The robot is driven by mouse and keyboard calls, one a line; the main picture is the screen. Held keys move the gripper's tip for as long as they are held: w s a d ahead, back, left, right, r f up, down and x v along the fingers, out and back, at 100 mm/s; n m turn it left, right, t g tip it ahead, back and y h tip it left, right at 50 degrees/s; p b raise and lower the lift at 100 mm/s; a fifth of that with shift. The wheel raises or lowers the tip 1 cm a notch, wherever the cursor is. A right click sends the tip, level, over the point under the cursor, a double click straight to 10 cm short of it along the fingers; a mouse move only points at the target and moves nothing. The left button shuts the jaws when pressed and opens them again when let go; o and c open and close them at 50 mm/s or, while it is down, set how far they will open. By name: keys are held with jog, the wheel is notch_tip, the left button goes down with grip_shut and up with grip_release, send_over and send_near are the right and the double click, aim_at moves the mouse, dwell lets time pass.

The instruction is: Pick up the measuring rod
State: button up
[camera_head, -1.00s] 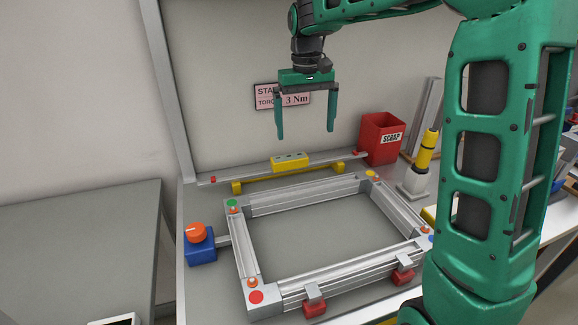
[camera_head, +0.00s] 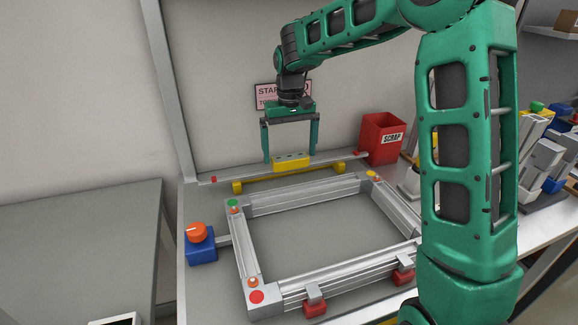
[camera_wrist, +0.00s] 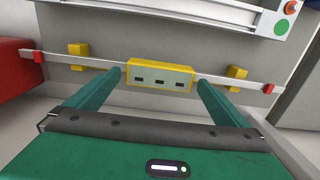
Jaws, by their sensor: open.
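The measuring rod is a long thin silver bar (camera_head: 236,175) with red end pieces and a yellow block (camera_head: 291,161) at its middle. It rests on yellow supports behind the metal frame. In the wrist view the bar (camera_wrist: 97,62) runs across the picture, with the yellow block (camera_wrist: 159,75) near the centre. My gripper (camera_head: 290,158) is open and empty, pointing down over the rod. In the wrist view its two fingers (camera_wrist: 158,76) lie on either side of the yellow block, with a gap on each side. Whether the fingertips reach the block's height is unclear.
The aluminium frame (camera_head: 240,255) with coloured corner dots lies in front of the rod. A red scrap bin (camera_head: 381,140) stands at the rod's right end. A blue block with an orange knob (camera_head: 200,243) is at the left. The back panel is close behind.

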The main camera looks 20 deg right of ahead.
jog(key=shift+f, duration=0.95)
jog(key=c, duration=1.2)
jog(key=shift+r, duration=0.1)
